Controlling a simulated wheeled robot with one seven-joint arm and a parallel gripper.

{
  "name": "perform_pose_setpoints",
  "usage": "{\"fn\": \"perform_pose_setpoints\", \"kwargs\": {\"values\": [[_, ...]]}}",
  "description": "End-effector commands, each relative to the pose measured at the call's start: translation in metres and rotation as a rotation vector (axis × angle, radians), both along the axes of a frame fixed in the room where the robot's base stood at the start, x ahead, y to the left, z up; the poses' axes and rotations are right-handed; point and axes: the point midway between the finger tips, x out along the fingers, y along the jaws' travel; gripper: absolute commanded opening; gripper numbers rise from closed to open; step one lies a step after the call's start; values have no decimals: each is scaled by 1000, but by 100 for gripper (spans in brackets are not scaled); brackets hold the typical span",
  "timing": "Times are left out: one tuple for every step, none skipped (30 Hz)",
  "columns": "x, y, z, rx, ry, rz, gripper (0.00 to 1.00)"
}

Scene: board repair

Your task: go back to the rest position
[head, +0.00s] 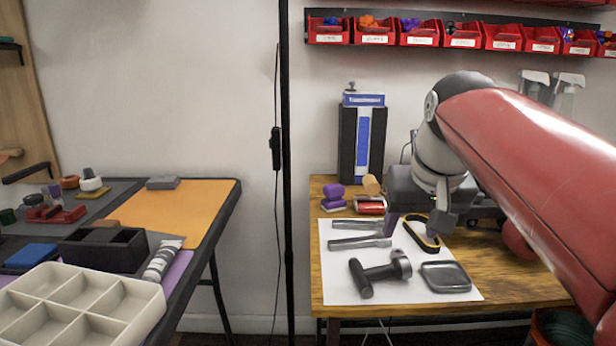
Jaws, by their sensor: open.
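My gripper (414,226) is at the right of the head view, over the wooden table (540,290). Its two fingers point down and stand apart, with nothing visible between them. The left finger is close to the ends of two grey metal tools (350,243). The right finger is in front of part of a black and yellow loop (424,243). I cannot tell whether the fingers touch anything. My red arm reaches in from the right and hides part of the table.
A white sheet (330,285) holds the tools, a dark hammer-like tool (375,272) and a grey tray (446,277). A blue-black box (362,140) stands behind. Red bins (420,33) hang above. A black pole (286,180) stands left of the table, before a second table (225,195).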

Motion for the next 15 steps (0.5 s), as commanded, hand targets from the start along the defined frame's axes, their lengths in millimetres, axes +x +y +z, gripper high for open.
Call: {"fn": "perform_pose_setpoints", "kwargs": {"values": [[-19, 0, -15, 1, -5, -1, 53], [-29, 0, -25, 1, -9, 0, 53], [-43, 1, -39, 1, -16, 0, 53], [-53, 1, -51, 0, -20, 0, 53], [-63, 2, -64, -2, -25, 1, 53], [-77, 2, -80, -3, -30, 0, 53], [-87, 3, -92, -4, -34, 1, 53], [-96, 3, -104, -6, -39, 1, 53], [-107, 4, -120, -8, -42, 1, 53], [-115, 4, -131, -10, -46, 1, 53], [-122, 4, -142, -12, -49, 1, 53], [-131, 5, -154, -14, -52, 1, 53], [-137, 5, -163, -16, -55, 0, 53], [-141, 5, -170, -17, -55, 1, 53], [-146, 5, -178, -19, -58, 0, 53]]}}
